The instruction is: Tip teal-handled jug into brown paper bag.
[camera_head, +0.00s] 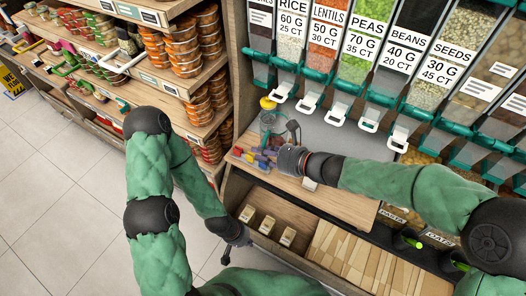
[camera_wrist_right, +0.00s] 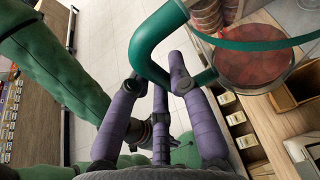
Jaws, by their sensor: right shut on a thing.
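The clear jug (camera_head: 272,125) shows at the counter's left end in the head view, partly hidden by my right gripper. In the right wrist view its teal handle (camera_wrist_right: 148,48) and teal rim band are close up, with reddish stuff seen through the round body. My right gripper (camera_head: 288,158) is at the jug, its purple fingers shut on the handle (camera_wrist_right: 165,75). My left gripper (camera_head: 238,240) hangs low in front of the lower shelf, away from the jug; its fingers are too small to read. I cannot pick out an open brown paper bag in either view.
A row of food dispensers (camera_head: 355,50) with teal and white levers hangs above the counter (camera_head: 345,203). Small pale boxes (camera_head: 267,225) stand on the lower shelf. The tiled floor is open.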

